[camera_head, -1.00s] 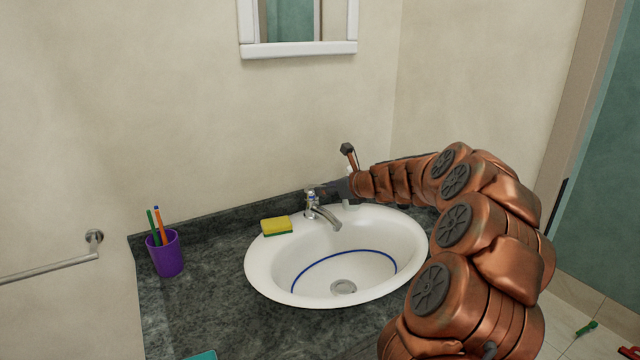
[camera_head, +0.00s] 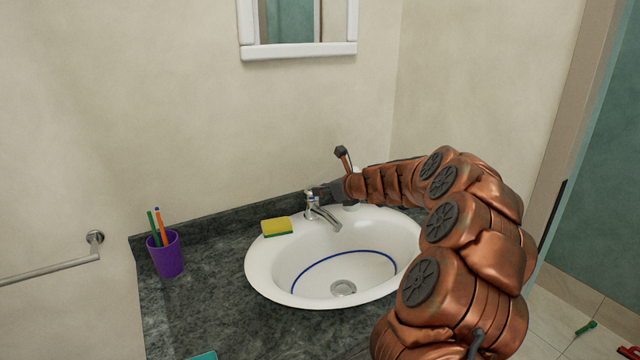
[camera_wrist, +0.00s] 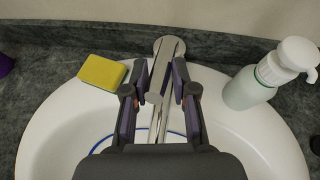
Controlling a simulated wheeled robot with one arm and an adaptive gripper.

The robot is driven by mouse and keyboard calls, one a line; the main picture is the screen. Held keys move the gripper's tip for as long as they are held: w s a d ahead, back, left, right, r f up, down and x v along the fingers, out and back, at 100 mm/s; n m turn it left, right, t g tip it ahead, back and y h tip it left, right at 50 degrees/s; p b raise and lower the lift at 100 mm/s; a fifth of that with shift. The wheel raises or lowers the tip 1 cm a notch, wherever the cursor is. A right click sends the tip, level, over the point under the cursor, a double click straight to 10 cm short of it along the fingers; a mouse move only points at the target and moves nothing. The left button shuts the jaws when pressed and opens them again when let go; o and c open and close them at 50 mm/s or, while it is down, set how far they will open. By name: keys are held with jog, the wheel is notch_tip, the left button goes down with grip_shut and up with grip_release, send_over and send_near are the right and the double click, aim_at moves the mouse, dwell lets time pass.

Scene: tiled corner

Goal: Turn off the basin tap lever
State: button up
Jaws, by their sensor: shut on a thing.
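The chrome basin tap (camera_head: 327,216) stands at the back of the white oval basin (camera_head: 262,272), with its spout over the bowl. My gripper (camera_head: 322,192) reaches in from the right at the height of the tap's top. In the wrist view, my gripper (camera_wrist: 161,80) has its purple-grey fingers on both sides of the tap lever (camera_wrist: 169,48) and is shut on it. The lever's far end shows beyond the fingertips. In the head view, my gripper partly hides the lever. I cannot tell whether water runs.
A yellow-green sponge (camera_head: 277,227) lies left of the tap. A white pump bottle (camera_wrist: 248,90) stands right of it, close to my gripper. A purple cup with pens (camera_head: 166,258) is on the left of the dark counter (camera_head: 215,290). A towel bar (camera_head: 50,268) juts from the left wall.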

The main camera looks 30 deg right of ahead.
jog(key=shift+a+f, duration=0.1)
jog(key=shift+c, duration=0.3)
jog(key=shift+o, duration=0.2)
jog(key=shift+s+a+f, duration=0.1)
jog(key=shift+s+f, duration=0.15)
jog(key=shift+f, duration=0.45)
jog(key=o, duration=0.7)
jog(key=shift+r+p+v, duration=0.25)
jog(key=shift+p+v, duration=0.45)
jog(key=shift+v, duration=0.85)
jog(key=p+v, duration=0.2)
jog(key=v, duration=0.2)
jog(key=shift+s, duration=0.35)
